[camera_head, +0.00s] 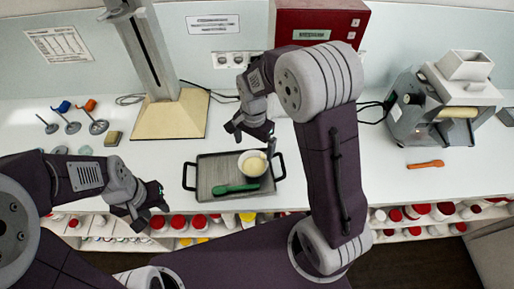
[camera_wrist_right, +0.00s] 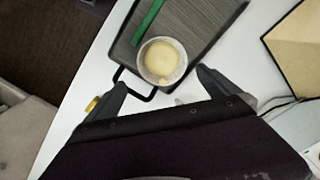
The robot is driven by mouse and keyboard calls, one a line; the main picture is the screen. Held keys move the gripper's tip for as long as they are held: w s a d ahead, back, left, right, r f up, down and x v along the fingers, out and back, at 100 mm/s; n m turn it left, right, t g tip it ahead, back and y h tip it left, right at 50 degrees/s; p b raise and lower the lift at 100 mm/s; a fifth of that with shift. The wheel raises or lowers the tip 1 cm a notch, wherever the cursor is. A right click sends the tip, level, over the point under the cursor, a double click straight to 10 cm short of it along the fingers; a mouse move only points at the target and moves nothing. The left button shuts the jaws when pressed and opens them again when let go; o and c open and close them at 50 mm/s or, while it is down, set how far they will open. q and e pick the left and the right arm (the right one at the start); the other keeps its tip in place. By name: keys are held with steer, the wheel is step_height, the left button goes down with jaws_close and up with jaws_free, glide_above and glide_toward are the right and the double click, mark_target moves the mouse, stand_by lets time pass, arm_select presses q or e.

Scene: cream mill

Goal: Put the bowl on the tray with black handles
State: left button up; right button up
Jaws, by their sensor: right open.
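The white bowl (camera_head: 247,168) with a cream-coloured filling sits at the right end of the dark tray with black handles (camera_head: 207,170). In the right wrist view the bowl (camera_wrist_right: 147,73) lies near the handle end of the tray (camera_wrist_right: 205,22). My right gripper (camera_head: 248,134) is open and empty, just behind the bowl in the head view. Its fingers (camera_wrist_right: 162,80) show either side of the bowl's near edge in the wrist view, apart from it. My left gripper (camera_head: 148,204) looks open and empty at the counter's front edge, left of the tray.
A green spoon-like tool (camera_head: 236,188) lies on the tray in front of the bowl. A stand with a tan base (camera_head: 170,115) is behind the tray. A grey machine (camera_head: 440,105) and an orange tool (camera_head: 426,164) are at right. Jars fill the shelf below.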

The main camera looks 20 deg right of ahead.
steer(key=s+d+f+n+t+b, duration=0.1)
steer(key=s+d+n+b, duration=0.1)
steer(key=s+n, duration=0.8)
steer(key=shift+s+d+f, duration=0.3)
steer(key=shift+s+d, duration=0.55)
steer(key=shift+s, duration=0.25)
